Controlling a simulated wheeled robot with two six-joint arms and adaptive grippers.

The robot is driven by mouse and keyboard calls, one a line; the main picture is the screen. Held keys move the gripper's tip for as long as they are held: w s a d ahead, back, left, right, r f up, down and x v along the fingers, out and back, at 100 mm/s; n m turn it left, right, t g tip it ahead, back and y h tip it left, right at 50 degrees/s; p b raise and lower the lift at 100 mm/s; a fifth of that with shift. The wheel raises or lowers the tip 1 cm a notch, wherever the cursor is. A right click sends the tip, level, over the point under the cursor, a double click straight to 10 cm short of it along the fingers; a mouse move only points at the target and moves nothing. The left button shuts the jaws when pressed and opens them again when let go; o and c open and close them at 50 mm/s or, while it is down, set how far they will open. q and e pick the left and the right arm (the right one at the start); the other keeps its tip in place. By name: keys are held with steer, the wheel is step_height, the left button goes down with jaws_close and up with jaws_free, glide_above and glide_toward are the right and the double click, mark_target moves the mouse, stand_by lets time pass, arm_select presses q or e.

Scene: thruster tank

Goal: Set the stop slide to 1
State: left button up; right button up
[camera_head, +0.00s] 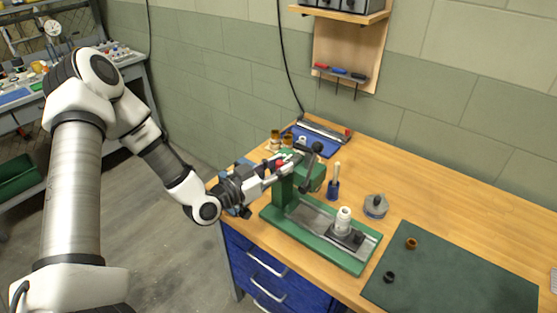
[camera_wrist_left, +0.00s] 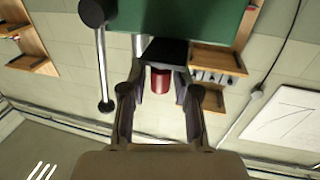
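A green press (camera_head: 284,188) stands on the workbench, with a long base and a dark lever. A red knob (camera_wrist_left: 160,88), probably the stop slide's, sits under a black block (camera_wrist_left: 165,52) on the press in the left wrist view. In the head view a bit of red (camera_head: 280,163) shows beside my left gripper (camera_head: 291,163). In the left wrist view, my left gripper (camera_wrist_left: 158,98) is open, its fingers either side of the red knob with gaps showing. I see no readable scale or number. My right gripper is not in view.
A white bottle (camera_head: 343,220) stands on a dark fixture on the press base. Right of the press are a blue cup (camera_head: 333,189), a grey round container (camera_head: 375,206) and a green mat (camera_head: 450,272) with two small rings. Blue drawers (camera_head: 262,265) lie below the bench top.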

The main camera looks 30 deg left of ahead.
mark_target(279, 163)
arm_select(q)
step_height(279, 163, up, 10)
steer(key=shift+s+f, duration=0.1)
stand_by(0.6)
